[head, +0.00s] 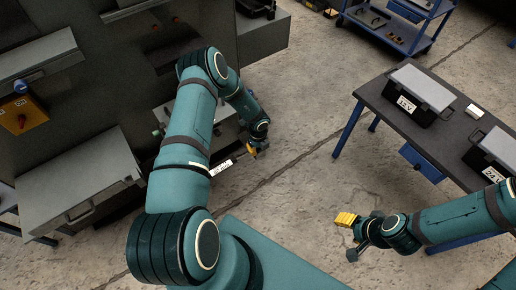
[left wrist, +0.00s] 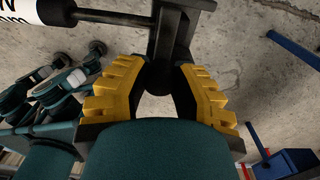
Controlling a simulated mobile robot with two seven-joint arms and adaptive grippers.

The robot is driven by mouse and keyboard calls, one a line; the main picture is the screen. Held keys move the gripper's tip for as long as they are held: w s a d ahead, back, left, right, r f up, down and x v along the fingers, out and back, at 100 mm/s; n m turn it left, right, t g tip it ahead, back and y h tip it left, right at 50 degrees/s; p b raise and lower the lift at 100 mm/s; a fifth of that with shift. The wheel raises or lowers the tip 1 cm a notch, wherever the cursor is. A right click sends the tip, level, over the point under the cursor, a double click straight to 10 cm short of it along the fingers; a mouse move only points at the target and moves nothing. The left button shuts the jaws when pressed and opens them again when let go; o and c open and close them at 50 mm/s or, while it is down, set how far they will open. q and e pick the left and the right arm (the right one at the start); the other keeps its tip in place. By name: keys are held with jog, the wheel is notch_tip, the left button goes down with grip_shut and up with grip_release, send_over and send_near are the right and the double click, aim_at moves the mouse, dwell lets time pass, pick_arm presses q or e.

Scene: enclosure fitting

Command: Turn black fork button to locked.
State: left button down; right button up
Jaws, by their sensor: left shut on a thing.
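My left gripper (head: 257,148) is low beside the grey cabinet, at the end of a bar with a white label. In the left wrist view my left gripper (left wrist: 158,95) has its yellow pads on both sides of a black part with a rounded end (left wrist: 158,76), and is shut on it. This part looks like the black fork button; its turn position cannot be read. A black stem (left wrist: 172,30) runs up from it. My right gripper (head: 346,219) hangs over bare floor, away from the cabinet; its finger gap is too small to judge.
A white label (head: 222,168) sits on the bar beside the left gripper. A grey box (head: 80,180) stands at the left. A dark table (head: 440,140) with black cases (head: 418,95) is at the right, and a blue cart (head: 395,30) behind. The concrete floor between is clear.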

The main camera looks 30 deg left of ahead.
pick_arm(q)
jog(key=shift+w+a, duration=0.1)
jog(key=shift+a, duration=0.05)
dwell(0.3)
jog(key=c, duration=0.7)
grip_release()
jog(key=shift+c, duration=0.2)
notch_tip(320, 180, up, 12)
